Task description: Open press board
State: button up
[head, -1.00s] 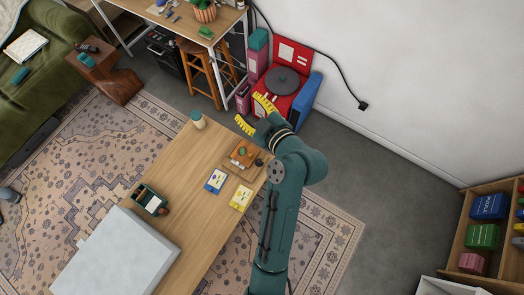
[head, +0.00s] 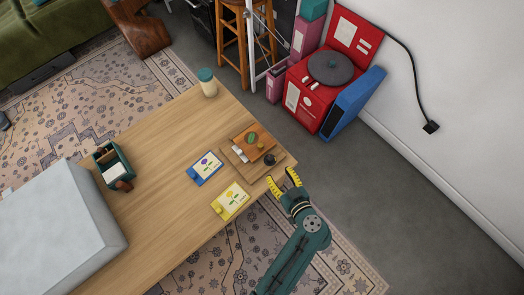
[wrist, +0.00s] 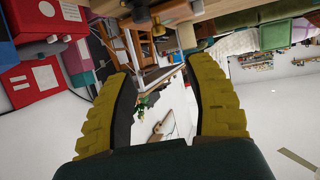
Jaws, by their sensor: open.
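The press (head: 252,150) lies near the right corner of the wooden table in the head view. Its smaller brown top board (head: 247,152) rests on a wider tan base and bears a green leaf (head: 251,138) and small pieces; a dark round knob (head: 270,160) stands beside it on the base. My gripper (head: 283,181), with yellow ridged fingers, is open and empty just off the table's right corner, apart from the press. In the wrist view my gripper (wrist: 155,85) has its fingers spread with nothing between them. I cannot make out the press board there.
A blue flower card (head: 205,168) and a yellow flower card (head: 231,201) lie near the press. A teal-lidded jar (head: 208,83), a green box (head: 113,168) and a large grey case (head: 58,235) are on the table. A red record player (head: 310,95) stands beyond on the floor.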

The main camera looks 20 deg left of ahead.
aim_at(261, 146)
jog(key=b+x, duration=0.7)
jog(key=x, duration=0.9)
jog(key=shift+w+r, duration=0.15)
jog(key=shift+w, duration=0.15)
jog(key=shift+s+d, duration=0.1)
grip_shut()
